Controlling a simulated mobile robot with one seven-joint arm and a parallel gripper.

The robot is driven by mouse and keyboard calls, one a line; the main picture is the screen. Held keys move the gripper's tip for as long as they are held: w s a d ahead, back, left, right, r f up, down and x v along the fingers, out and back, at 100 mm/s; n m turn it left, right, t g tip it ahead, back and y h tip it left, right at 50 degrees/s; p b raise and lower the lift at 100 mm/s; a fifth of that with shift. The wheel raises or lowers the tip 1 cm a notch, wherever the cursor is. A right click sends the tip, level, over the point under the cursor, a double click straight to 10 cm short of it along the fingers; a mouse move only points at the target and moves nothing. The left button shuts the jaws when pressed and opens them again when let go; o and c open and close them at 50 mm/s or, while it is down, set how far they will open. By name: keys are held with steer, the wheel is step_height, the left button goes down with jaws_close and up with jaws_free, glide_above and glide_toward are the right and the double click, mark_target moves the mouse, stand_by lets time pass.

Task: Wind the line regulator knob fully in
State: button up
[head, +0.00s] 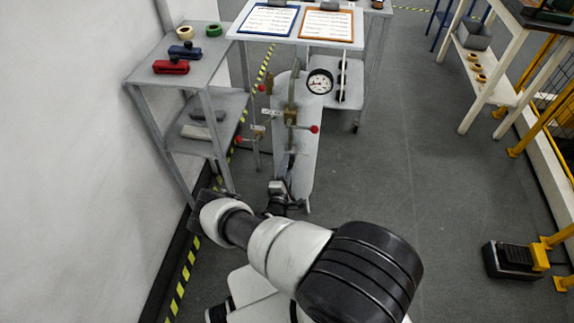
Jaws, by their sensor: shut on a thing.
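A narrow grey panel (305,172) stands in the middle, carrying a vertical pipe line, a round white gauge (320,82) and brass valves with red-ball levers (314,129). My gripper (279,187) is at the lower end of this panel, beside the foot of the pipe line. It is small and dark in this view, and its fingers are shut on what appears to be the line regulator knob. The knob itself is hidden by the gripper, so I cannot tell how far in it is. My arm reaches there from the lower right.
A grey shelf unit (187,47) with red and blue tools stands left of the panel, near the wall. A table (284,36) with two clipboards is behind it. A black pedal box (512,260) lies far right. The floor right of the panel is clear.

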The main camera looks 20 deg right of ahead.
steer(key=shift+m, duration=0.4)
steer(key=o, duration=1)
steer(key=shift+o, duration=0.2)
